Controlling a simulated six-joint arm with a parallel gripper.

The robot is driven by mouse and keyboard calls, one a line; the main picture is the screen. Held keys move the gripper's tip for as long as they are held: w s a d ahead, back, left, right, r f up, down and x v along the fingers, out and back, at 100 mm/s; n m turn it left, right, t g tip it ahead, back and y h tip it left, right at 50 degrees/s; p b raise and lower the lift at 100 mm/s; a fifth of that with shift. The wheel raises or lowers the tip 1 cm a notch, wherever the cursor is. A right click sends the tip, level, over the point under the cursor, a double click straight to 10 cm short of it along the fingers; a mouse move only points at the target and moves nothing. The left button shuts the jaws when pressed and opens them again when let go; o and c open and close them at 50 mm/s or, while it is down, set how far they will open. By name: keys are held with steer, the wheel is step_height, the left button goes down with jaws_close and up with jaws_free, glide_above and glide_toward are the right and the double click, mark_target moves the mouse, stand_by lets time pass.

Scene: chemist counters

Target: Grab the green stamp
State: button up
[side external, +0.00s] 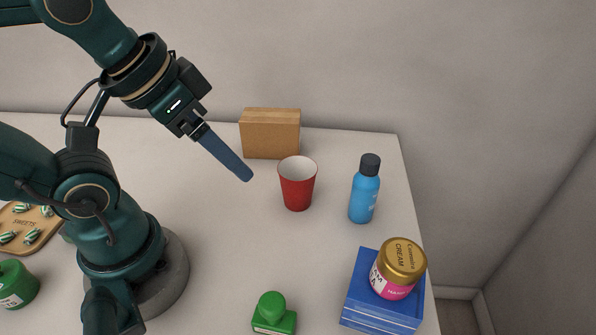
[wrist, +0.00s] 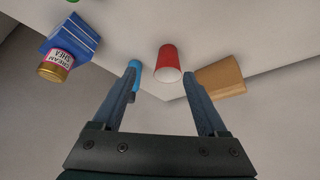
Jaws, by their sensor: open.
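The green stamp (side external: 273,314) stands on the white counter at the bottom middle of the side view, with a rounded knob on a block base. In the wrist view a sliver of green at the top edge (wrist: 72,1) may be the same stamp, but too little shows to be sure. My gripper (side external: 248,177) is in the air, well behind the stamp and left of the red cup in the side view. In the wrist view its two fingers (wrist: 162,72) are apart with nothing held between them.
A red cup (side external: 297,188), a blue bottle (side external: 364,192) and a wooden block (side external: 270,135) stand behind the stamp. A cream jar (side external: 398,268) sits on a blue box (side external: 381,306) at right. The middle counter is clear.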

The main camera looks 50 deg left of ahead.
steer(key=w+a+r+m+t+y, duration=0.2)
steer(key=w+a+r+t+y, duration=0.15)
steer(key=w+r+t, duration=0.7)
steer(key=w+d+r+m+h, duration=0.5)
steer(key=w+d+m+h, duration=0.2)
steer(key=d+m+h, duration=0.35)
steer(key=m+g+h, duration=0.4)
steer(key=m+g, duration=0.6)
steer(key=g, duration=1.1)
glide_above(269, 294)
step_height(269, 294, down, 12)
steer(key=f, duration=1.5)
steer(key=shift+w+a+f, duration=0.15)
steer(key=shift+a+f, duration=0.15)
steer(key=shift+f, duration=0.05)
steer(key=shift+d+f, duration=0.1)
steer(key=shift+f, duration=0.1)
steer(key=shift+x, duration=2.5)
